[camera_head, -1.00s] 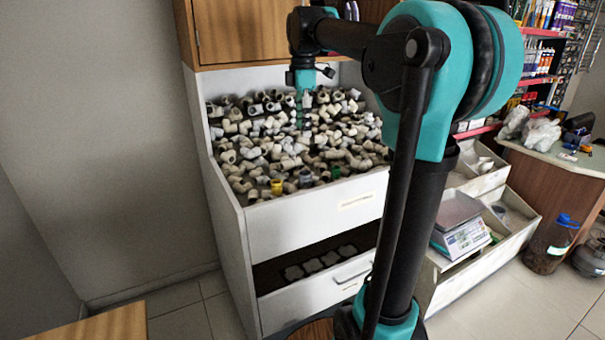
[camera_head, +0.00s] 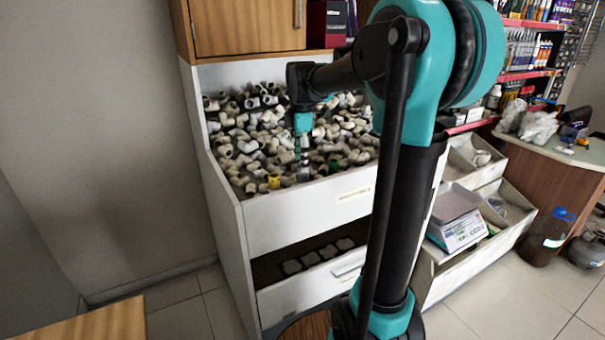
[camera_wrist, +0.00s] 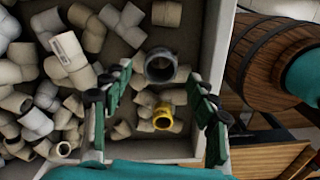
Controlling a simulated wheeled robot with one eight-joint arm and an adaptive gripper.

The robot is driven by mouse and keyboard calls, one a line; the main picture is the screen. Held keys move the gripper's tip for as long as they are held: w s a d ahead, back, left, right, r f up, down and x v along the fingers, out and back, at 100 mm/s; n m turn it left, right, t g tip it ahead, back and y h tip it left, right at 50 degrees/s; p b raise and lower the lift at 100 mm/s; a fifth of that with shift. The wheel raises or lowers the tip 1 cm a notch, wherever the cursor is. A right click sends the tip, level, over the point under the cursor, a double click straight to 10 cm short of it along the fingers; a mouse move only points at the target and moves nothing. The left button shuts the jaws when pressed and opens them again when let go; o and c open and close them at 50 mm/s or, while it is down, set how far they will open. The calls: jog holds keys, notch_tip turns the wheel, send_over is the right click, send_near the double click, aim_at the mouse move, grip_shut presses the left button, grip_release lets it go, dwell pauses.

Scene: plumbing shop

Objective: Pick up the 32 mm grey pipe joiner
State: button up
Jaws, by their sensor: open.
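The grey pipe joiner (camera_wrist: 160,67) is a short, wide ring among the fittings near the bin's front wall. In the wrist view its round opening faces the camera, between the two finger pairs and toward their far side. It also shows in the head view (camera_head: 304,174), just below my gripper. My gripper (camera_wrist: 158,92) is open and empty, pointing down, with green-and-black fingers on both sides of the joiner. I cannot tell the remaining height. In the head view my gripper (camera_head: 303,150) partly covers the fittings behind it.
A yellow-rimmed fitting (camera_wrist: 163,118) lies close to the joiner, toward the bin's left wall. Many beige elbows (camera_wrist: 70,55) fill the bin. The white bin's front wall (camera_wrist: 215,45) stands close to the right fingers. A wooden cabinet (camera_head: 245,25) hangs above the bin.

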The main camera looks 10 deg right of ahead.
notch_tip(320, 180, down, 4)
jog(key=shift+d, duration=0.15)
jog(key=shift+c, duration=0.4)
jog(key=c, duration=1)
